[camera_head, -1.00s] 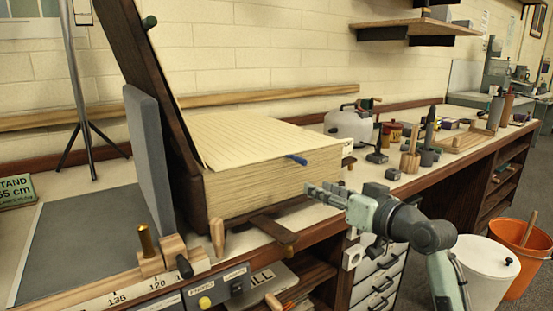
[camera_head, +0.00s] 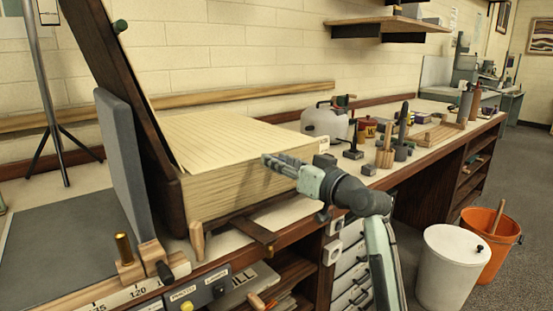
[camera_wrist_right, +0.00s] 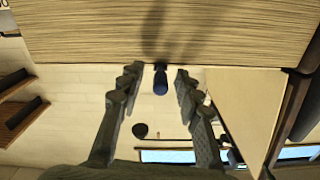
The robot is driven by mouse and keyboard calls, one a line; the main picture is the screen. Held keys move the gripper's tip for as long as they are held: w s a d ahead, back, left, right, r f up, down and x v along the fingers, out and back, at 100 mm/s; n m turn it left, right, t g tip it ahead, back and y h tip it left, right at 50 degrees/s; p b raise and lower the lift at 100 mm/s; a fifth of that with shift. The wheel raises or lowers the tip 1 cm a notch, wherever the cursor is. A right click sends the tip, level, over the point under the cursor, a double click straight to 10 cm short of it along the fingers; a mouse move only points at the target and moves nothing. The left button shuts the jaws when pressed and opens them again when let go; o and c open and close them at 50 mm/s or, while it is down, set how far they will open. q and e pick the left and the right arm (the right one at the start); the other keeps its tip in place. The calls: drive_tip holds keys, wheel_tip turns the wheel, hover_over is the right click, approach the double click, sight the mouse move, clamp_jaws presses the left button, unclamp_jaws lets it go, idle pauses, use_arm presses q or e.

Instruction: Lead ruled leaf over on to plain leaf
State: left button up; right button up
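The ruled leaf (camera_head: 225,138), cream with faint lines, lies on top of a thick book block (camera_head: 235,185). A narrow cream strip (camera_head: 160,125) stands against the raised dark cover (camera_head: 115,70); I cannot tell whether it is the plain leaf. My left gripper is out of view.
A grey padded board (camera_head: 125,155) stands left of the cover. Wooden pegs (camera_head: 197,240) and a flat wooden clamp (camera_head: 252,232) are at the bench front. White (camera_head: 450,265) and orange (camera_head: 488,240) buckets stand on the floor.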

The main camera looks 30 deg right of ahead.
drive_tip(key=shift+w+a, duration=0.1)
drive_tip(key=shift+w, duration=0.4)
clamp_jaws()
